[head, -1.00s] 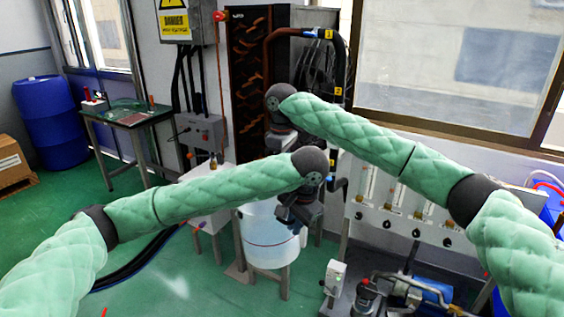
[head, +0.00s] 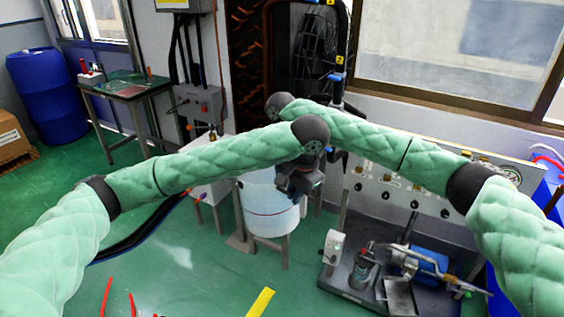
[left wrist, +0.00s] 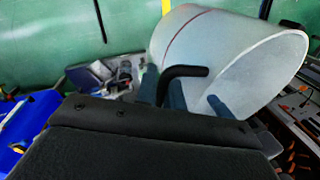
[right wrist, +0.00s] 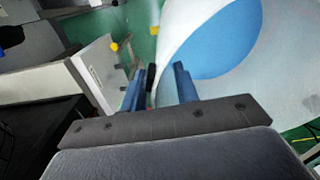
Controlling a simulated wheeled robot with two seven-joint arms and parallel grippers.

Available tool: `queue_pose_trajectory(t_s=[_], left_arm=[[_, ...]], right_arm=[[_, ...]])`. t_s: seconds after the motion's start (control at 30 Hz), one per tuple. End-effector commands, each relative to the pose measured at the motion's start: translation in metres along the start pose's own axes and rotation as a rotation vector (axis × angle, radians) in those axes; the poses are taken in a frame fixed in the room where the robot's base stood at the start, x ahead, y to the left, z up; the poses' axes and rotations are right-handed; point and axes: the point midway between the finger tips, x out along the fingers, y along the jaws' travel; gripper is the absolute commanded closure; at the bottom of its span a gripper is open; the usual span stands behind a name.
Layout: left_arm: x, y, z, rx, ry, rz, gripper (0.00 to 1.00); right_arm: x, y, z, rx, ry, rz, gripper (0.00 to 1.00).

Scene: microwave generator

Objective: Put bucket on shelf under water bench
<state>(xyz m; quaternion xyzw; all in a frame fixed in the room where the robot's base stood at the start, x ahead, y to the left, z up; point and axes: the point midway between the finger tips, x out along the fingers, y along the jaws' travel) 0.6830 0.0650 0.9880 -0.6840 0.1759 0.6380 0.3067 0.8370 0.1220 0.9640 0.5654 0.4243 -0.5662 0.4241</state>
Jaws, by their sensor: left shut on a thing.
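The bucket (head: 268,205) is white, with a reddish line around it, and appears upright on a legged stand in the head view. My left gripper (head: 300,185) is at its upper right side. In the left wrist view the bucket (left wrist: 225,60) fills the upper right, and the left gripper (left wrist: 185,98) is shut on its black handle (left wrist: 185,72). In the right wrist view the right gripper (right wrist: 160,85) has its fingers apart at the bucket's edge (right wrist: 185,35), with a small black piece between them. The head view hides the right gripper behind the left arm.
The water bench (head: 400,195) with gauges and knobs stands right of the bucket. A pump unit (head: 425,265) sits low beneath it. A small table (head: 125,90) and a blue barrel (head: 45,95) are at the left.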

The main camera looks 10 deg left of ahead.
Motion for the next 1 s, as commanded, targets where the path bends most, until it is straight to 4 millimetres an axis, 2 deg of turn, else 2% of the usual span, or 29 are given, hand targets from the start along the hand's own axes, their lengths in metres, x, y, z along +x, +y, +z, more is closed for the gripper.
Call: queue_pose_trajectory(t_s=[0.17, 0.3, 1.0], left_arm=[[-0.0009, -0.0004, -0.0002, 0.000, 0.001, -0.001, 1.00], [-0.0009, -0.0004, -0.0002, 0.000, 0.001, -0.001, 1.00], [-0.0010, -0.0046, -0.0011, -0.008, 0.002, -0.005, 1.00]], right_arm=[[-0.0003, 0.0001, 0.0001, 0.000, 0.000, 0.000, 0.72], [-0.0004, 0.0001, 0.0000, 0.000, 0.000, 0.000, 0.99], [0.0007, -0.0030, -0.0004, -0.005, -0.003, -0.004, 1.00]])
